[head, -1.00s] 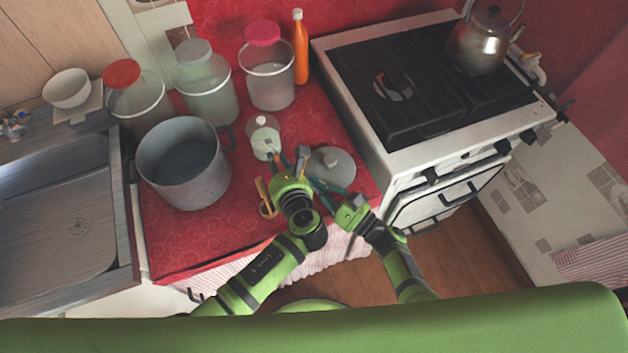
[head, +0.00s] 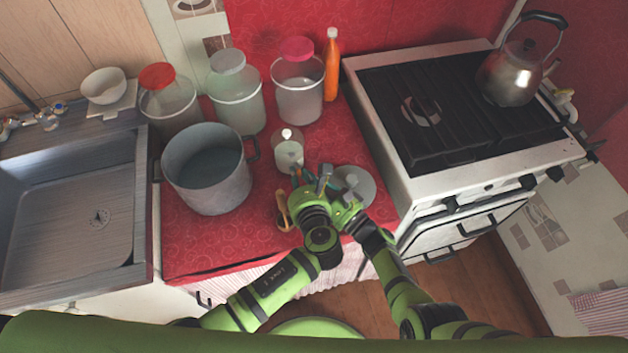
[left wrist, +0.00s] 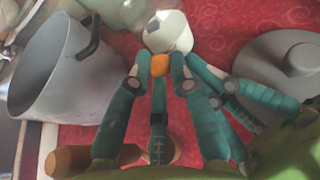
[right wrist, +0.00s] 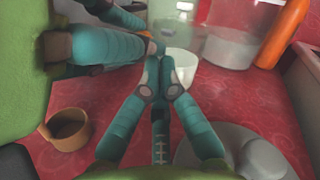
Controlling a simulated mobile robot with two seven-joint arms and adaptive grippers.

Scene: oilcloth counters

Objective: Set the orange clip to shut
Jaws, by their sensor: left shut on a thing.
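The orange clip (left wrist: 160,64) sits between my left gripper's fingertips (left wrist: 161,72) in the left wrist view, and the gripper is shut on it. It is against a small whitish container (left wrist: 172,30). That container also shows in the head view (head: 288,153), just beyond my left gripper (head: 304,178). The fingers hide much of the clip, so I cannot tell its setting. My right gripper (right wrist: 170,64) has its fingertips together in the right wrist view, with nothing visible between them. It is close beside the left fingers, near the container.
A large grey pot (head: 207,175) stands left of the grippers. A grey lid (head: 355,187) lies close on the right and a wooden mug (head: 284,214) stands in front. Several jars and an orange bottle (head: 331,68) line the back. The stove (head: 400,190) borders the counter.

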